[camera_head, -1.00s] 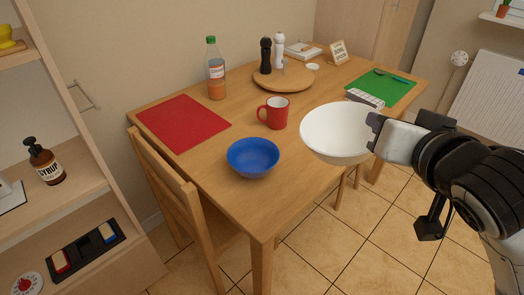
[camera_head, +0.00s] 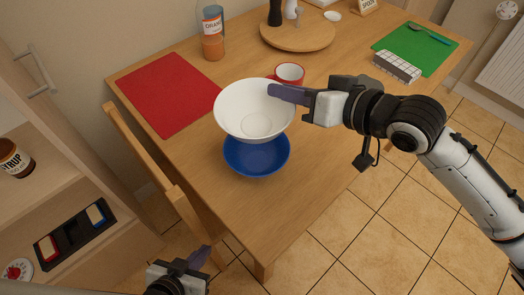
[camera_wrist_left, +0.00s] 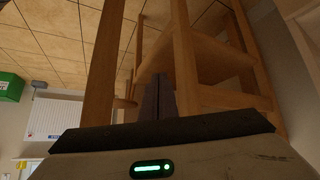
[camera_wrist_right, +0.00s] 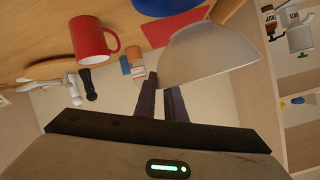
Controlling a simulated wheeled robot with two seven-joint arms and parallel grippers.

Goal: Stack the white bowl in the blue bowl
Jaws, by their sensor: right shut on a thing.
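The white bowl (camera_head: 254,112) is held in the air, its rim gripped on the right side by my right gripper (camera_head: 288,95). In the head view it overlaps the far part of the blue bowl (camera_head: 257,160), which stands on the table. In the right wrist view, the fingers (camera_wrist_right: 160,100) are shut on the rim of the white bowl (camera_wrist_right: 208,58). Part of the blue bowl (camera_wrist_right: 168,5) shows at the top edge there. My left gripper (camera_head: 200,257) is low at the bottom, beside the chair, empty; its fingers look together in the left wrist view (camera_wrist_left: 158,97).
A red mug (camera_head: 290,73) stands just behind the white bowl. A red placemat (camera_head: 168,92) lies to the left, with a bottle (camera_head: 211,35) behind. A wooden chair (camera_head: 150,165) is at the table's left edge. The table in front of the blue bowl is clear.

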